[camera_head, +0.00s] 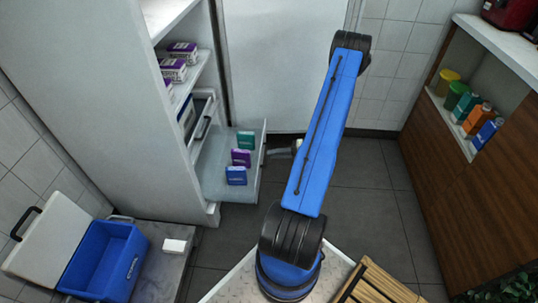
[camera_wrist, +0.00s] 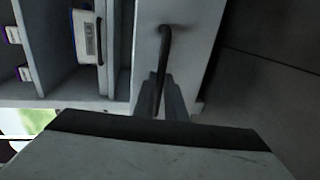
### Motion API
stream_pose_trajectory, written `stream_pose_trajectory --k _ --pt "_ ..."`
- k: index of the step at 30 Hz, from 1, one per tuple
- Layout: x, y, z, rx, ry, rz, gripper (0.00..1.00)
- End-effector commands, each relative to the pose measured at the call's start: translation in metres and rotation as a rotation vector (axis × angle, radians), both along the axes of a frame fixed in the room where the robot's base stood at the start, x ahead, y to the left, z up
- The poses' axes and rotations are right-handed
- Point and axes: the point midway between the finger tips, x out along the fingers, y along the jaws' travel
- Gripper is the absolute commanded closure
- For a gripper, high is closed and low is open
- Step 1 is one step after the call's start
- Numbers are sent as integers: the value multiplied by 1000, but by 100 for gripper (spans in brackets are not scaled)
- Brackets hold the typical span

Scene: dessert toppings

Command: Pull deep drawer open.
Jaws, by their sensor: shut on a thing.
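The deep drawer (camera_head: 214,185) stands pulled out from the white cabinet in the head view, with teal, purple and blue boxes upright inside it. Its front panel shows in the wrist view (camera_wrist: 186,50). A dark bar handle (camera_wrist: 165,45) runs down that panel. My gripper (camera_wrist: 161,98) has its fingers on either side of the lower handle and is shut on it. In the head view my gripper (camera_head: 297,146) is at the drawer's front, small and partly hidden by my blue arm.
The white cabinet (camera_head: 125,100) has purple-and-white boxes (camera_head: 173,69) on a shelf. A blue cooler (camera_head: 103,262) with its lid open stands at lower left. A wooden counter (camera_head: 470,150) with jars is at right. Dark floor between is clear.

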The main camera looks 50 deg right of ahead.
Motion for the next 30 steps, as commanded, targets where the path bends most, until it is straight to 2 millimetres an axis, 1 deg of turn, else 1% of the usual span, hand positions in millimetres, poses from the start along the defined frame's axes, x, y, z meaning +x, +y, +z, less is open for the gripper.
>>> stream_pose_trajectory --k 14,15,16,17,26,30 --pt "-2 -3 -1 -2 1 -2 100" --pt "-2 -3 -1 -2 1 -2 82" --pt "-2 -3 -1 -2 1 -2 75" --pt "-2 -3 0 -1 1 -2 71" --pt "-3 -3 0 -1 1 -1 71" --pt "-10 -9 2 -2 0 -2 71"
